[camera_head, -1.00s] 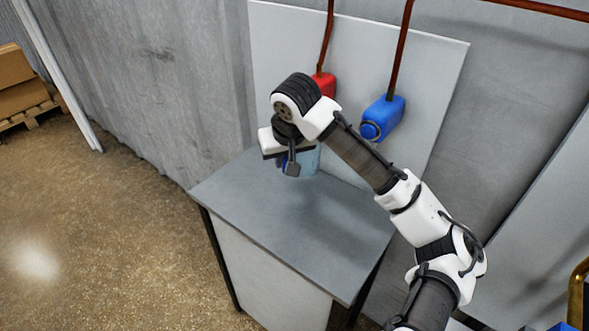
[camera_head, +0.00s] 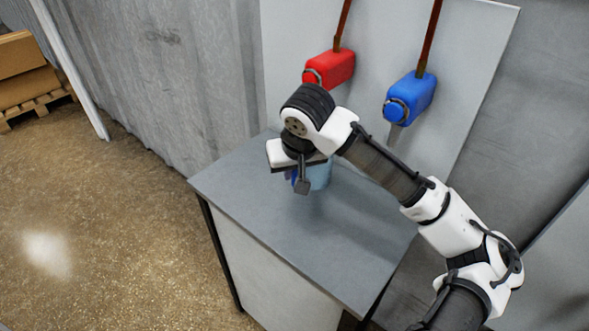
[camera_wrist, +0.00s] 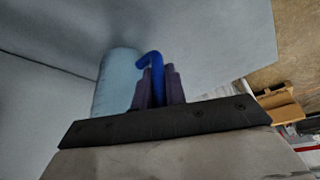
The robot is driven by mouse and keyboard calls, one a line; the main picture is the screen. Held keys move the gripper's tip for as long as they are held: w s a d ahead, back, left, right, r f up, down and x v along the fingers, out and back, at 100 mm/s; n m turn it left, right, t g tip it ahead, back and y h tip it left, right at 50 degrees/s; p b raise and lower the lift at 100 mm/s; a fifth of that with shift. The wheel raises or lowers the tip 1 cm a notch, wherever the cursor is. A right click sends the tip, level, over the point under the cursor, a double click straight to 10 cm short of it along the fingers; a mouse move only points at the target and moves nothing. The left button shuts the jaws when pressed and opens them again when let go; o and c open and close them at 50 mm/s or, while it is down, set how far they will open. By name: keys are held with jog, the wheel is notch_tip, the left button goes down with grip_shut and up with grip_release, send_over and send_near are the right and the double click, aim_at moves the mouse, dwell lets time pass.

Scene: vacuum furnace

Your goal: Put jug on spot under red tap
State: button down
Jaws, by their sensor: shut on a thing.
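The jug (camera_head: 320,175) has a pale blue body and a blue handle. In the head view it is over the back left part of the grey table (camera_head: 330,245), partly hidden behind my wrist. My gripper (camera_wrist: 160,88) is shut on the blue handle (camera_wrist: 156,66) in the wrist view, with the jug body (camera_wrist: 116,82) upright beside the fingers. The red tap (camera_head: 330,69) is on the wall panel above and behind my wrist. No marked spot shows on the tabletop. Whether the jug's base touches the table is hidden.
A blue tap (camera_head: 409,98) is to the right of the red one, on the same pale panel (camera_head: 470,60). The front of the tabletop is clear. A corrugated wall (camera_head: 170,80) stands at the left, and boxes on a pallet (camera_head: 25,75) are far left.

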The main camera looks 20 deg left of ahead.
jog(key=shift+f, duration=0.15)
jog(key=c, duration=1.4)
grip_release()
jog(key=shift+c, duration=0.2)
jog(key=v, duration=1.2)
jog(key=shift+r, duration=0.25)
